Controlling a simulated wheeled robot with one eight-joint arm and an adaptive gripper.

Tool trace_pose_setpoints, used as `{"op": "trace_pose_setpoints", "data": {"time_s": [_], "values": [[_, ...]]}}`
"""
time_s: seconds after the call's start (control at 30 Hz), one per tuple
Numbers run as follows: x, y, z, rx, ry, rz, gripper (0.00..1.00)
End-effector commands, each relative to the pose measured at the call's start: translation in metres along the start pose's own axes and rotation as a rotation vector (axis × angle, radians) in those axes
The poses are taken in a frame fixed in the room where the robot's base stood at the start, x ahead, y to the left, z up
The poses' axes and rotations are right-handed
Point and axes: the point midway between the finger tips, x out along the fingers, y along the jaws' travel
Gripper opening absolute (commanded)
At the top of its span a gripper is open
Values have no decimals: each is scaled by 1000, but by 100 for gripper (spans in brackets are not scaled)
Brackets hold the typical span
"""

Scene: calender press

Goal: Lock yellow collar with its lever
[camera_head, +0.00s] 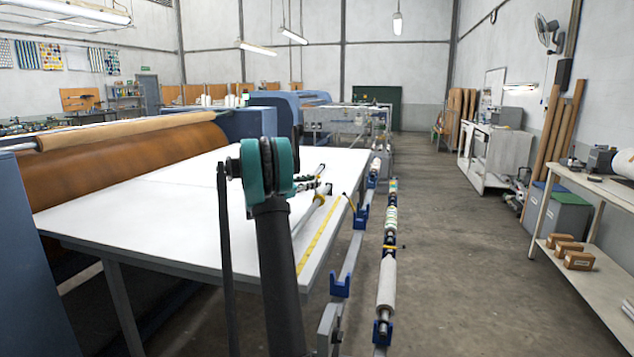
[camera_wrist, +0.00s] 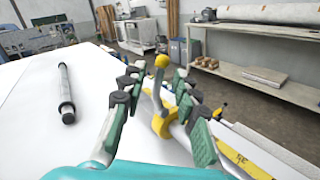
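The yellow collar (camera_wrist: 164,122) sits around a pale bar on the white table. My gripper (camera_wrist: 157,78) is open in the wrist view, with one green-and-black finger on each side of the lever and collar. No finger clearly touches either. In the head view my arm hides much of the area, and the collar shows only as a small yellow spot (camera_head: 321,200) on the bar.
A dark-ended grey bar (camera_wrist: 66,90) lies on the white table (camera_head: 130,208) to the left. A yellow measuring strip (camera_head: 322,240) runs along the table's right edge. Beyond it is a rack with blue cradles (camera_head: 340,287) and a roller (camera_head: 387,285). The floor aisle is clear.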

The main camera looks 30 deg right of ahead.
Motion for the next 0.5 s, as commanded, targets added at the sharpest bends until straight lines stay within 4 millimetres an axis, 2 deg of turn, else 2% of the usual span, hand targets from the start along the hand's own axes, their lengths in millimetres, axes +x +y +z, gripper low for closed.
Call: {"op": "trace_pose_setpoints", "data": {"time_s": [0.1, 0.2, 0.5], "values": [[16, 0, 0, 0, -1, -2, 30], [23, 0, 0, 0, 0, 0, 30], [28, 0, 0, 0, 0, 0, 30]]}}
